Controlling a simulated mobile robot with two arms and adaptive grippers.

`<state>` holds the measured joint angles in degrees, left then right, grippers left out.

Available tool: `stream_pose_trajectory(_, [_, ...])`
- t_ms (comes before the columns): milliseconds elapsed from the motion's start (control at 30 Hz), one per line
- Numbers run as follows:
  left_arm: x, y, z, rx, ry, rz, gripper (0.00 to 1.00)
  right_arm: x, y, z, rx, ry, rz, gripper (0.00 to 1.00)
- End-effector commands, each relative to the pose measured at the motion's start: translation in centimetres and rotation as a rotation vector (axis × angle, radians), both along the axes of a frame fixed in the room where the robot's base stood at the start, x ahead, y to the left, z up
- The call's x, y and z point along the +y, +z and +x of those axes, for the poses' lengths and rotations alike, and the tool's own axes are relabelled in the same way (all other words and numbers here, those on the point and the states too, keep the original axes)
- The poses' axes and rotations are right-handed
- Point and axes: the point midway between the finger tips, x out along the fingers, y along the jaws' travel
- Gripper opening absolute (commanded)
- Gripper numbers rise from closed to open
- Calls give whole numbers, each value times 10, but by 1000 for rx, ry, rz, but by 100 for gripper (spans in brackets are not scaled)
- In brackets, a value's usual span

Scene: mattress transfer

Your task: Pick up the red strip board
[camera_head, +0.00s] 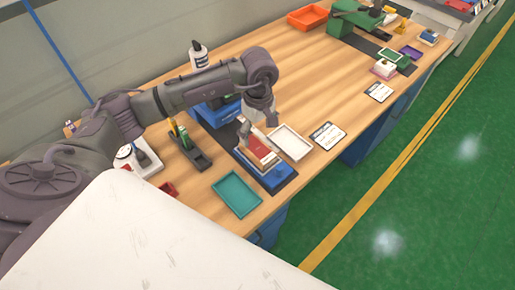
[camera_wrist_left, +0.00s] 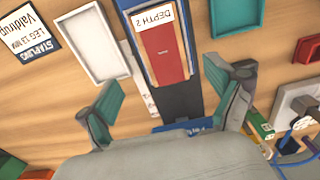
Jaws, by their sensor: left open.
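The red strip board (camera_head: 261,154) lies in a blue fixture (camera_head: 282,180) on the wooden workbench, below my left gripper. In the left wrist view the board (camera_wrist_left: 163,55) is a flat red strip beside a white label reading "DEPTH 2", framed by the blue fixture (camera_wrist_left: 140,40). My left gripper (camera_head: 258,122) reaches down from the left above the far end of the fixture. In the left wrist view its two fingers (camera_wrist_left: 172,85) are spread wide and empty, with the board ahead between them. My right gripper is not in view.
A white tray (camera_head: 289,142) lies right of the fixture and a teal tray (camera_head: 236,194) at its near side. A "stapling" card (camera_head: 327,136) lies farther right. A dark holder with green and yellow items (camera_head: 190,148) stands left. The bench beyond the white tray is mostly clear.

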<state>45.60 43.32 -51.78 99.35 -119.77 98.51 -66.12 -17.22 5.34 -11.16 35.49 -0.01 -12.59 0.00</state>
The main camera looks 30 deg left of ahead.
Motion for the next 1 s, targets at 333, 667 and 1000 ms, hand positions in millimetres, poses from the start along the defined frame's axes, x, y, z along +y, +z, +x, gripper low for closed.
stream_pose_trajectory(333, [-2,-31,-3,3,0,-1,92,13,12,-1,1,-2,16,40])
stream_pose_trajectory(667, [-5,-74,-8,0,-1,-1,92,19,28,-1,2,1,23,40])
stream_pose_trajectory(1000, [-4,-77,-7,-1,-1,0,77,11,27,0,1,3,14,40])
